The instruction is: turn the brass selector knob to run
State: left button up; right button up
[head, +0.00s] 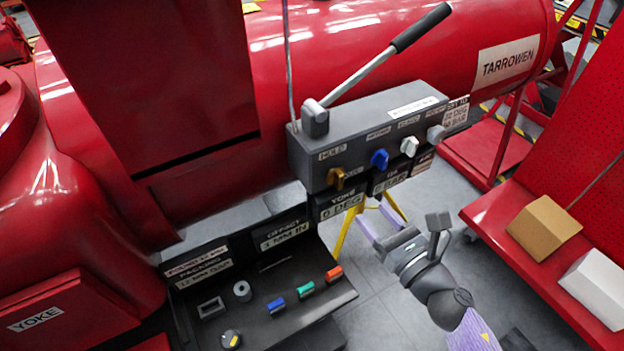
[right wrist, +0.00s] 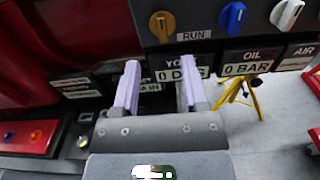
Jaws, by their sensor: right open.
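The brass selector knob (head: 337,178) is at the left end of the front face of the grey valve box (head: 395,122). A HOLD label (head: 331,153) is above it. In the right wrist view the brass knob (right wrist: 162,26) has a RUN label (right wrist: 194,36) to its right. I cannot tell which mark it points to. My right gripper (head: 374,222) is below and right of the knob, apart from it. In the right wrist view its two lavender fingers (right wrist: 159,77) are spread with nothing between them, below the knob. My left gripper is not in view.
A blue knob (head: 380,158), a white knob (head: 409,146) and a grey knob (head: 436,133) sit right of the brass one. A long lever (head: 375,68) rises from the box. A dark shelf (head: 335,295) holds small coloured parts. A red bench (head: 495,212) with boxes stands right.

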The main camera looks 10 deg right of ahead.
aim_at(342, 177)
jog(key=x, duration=0.9)
jog(key=shift+w, duration=0.4)
grip_shut()
